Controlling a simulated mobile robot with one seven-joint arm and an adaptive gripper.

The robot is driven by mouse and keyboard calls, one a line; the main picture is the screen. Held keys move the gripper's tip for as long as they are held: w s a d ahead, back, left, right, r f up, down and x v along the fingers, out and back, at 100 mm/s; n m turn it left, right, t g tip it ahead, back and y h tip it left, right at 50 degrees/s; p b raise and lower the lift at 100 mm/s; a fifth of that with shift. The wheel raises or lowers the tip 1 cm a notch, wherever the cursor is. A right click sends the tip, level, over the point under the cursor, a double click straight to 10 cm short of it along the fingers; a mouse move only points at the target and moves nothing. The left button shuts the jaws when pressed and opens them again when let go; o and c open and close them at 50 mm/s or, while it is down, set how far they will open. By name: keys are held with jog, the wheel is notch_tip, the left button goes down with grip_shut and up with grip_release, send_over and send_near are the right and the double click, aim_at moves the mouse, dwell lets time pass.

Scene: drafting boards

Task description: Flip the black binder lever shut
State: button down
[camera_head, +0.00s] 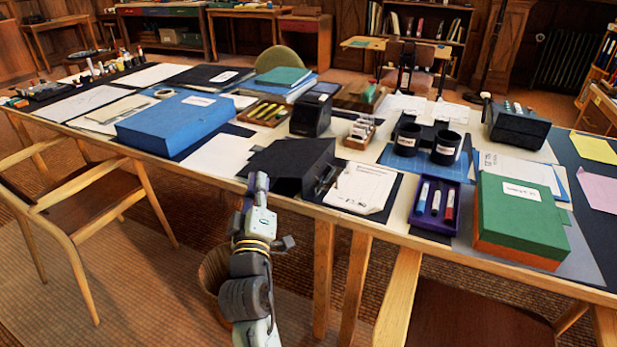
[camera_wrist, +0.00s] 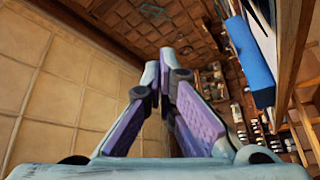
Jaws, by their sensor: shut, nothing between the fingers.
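The black binder (camera_head: 290,158) lies near the front edge of the long table in the head view. A small dark metal piece, which looks like its lever (camera_head: 325,178), stands at its right front side; its exact position is too small to tell. My gripper (camera_head: 257,183) is in front of the table edge, just left of and below the binder, apart from the lever. In the wrist view the fingers of my gripper (camera_wrist: 160,70) converge with nothing between them. The binder and lever cannot be made out in the wrist view.
A blue box file (camera_head: 175,122) lies to the left and also shows in the wrist view (camera_wrist: 248,62). Papers (camera_head: 362,187), a purple marker tray (camera_head: 435,205) and a green box (camera_head: 520,215) lie to the right. A wooden chair (camera_head: 85,205) stands at the front left.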

jog(key=w+d+f+g+h, duration=0.1)
jog(key=d+f+h, duration=0.1)
jog(key=d+f, duration=0.3)
jog(key=shift+d+h, duration=0.35)
jog(key=shift+h, duration=0.05)
jog(key=w+d+p, duration=0.1)
jog(key=w, duration=0.2)
jog(key=w+d+p, duration=0.1)
jog(key=w+p, duration=0.1)
jog(key=w+d+p, duration=0.1)
jog(key=w, duration=0.2)
jog(key=shift+w+d+r, duration=0.1)
jog(key=shift+w+d, duration=0.25)
jog(key=shift+s+d+f, duration=0.15)
jog(key=shift+d+f, duration=0.05)
jog(key=shift+d+f, duration=0.1)
